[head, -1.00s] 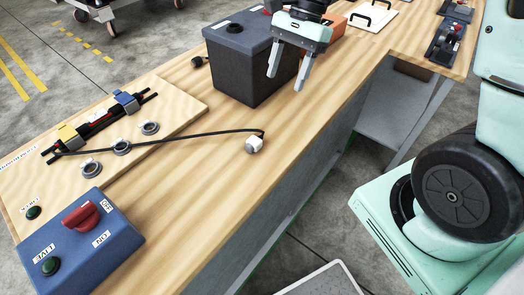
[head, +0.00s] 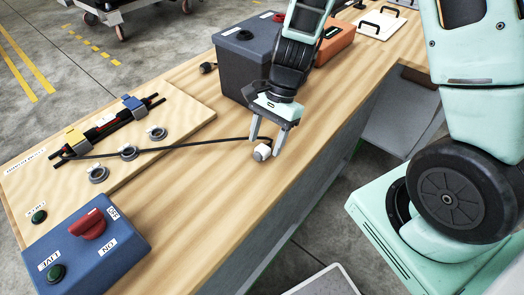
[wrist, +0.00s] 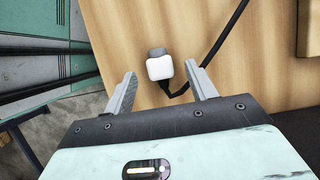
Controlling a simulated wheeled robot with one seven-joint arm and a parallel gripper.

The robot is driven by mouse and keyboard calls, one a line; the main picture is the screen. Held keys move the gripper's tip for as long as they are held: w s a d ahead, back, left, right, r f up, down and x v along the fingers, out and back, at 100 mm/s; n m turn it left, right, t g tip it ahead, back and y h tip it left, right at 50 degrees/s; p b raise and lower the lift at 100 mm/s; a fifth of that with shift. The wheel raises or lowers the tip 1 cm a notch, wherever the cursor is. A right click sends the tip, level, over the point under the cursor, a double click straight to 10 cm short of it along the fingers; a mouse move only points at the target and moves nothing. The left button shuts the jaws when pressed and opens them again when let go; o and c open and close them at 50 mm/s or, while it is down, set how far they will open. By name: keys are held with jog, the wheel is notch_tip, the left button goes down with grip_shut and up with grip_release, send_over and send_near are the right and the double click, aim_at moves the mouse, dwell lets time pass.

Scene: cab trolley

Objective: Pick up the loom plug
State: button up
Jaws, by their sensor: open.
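The loom plug (head: 262,152) is a small white block with a grey end, on a black cable that runs left to the wooden board. It lies on the wooden bench near its front edge. In the wrist view the plug (wrist: 160,68) lies between and just beyond the tips of my open gripper (wrist: 160,88). I cannot tell the exact height of the fingers above the bench.
A blue switch box (head: 85,245) with a red knob stands at the near left. The wooden board (head: 185,115) carries several ring clips and a clamped loom. A dark grey box (head: 240,75) and an orange box (head: 338,42) stand behind my gripper. Bench around the plug is clear.

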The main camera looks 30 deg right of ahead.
aim_at(265, 146)
jog(key=shift+s+a+f, duration=0.1)
jog(key=shift+a+f, duration=0.1)
jog(key=shift+f, duration=0.4)
jog(key=c, duration=1.2)
jog(key=shift+r, duration=0.1)
notch_tip(265, 146, up, 10)
jog(key=shift+f+p, duration=0.1)
jog(key=shift+p, duration=0.4)
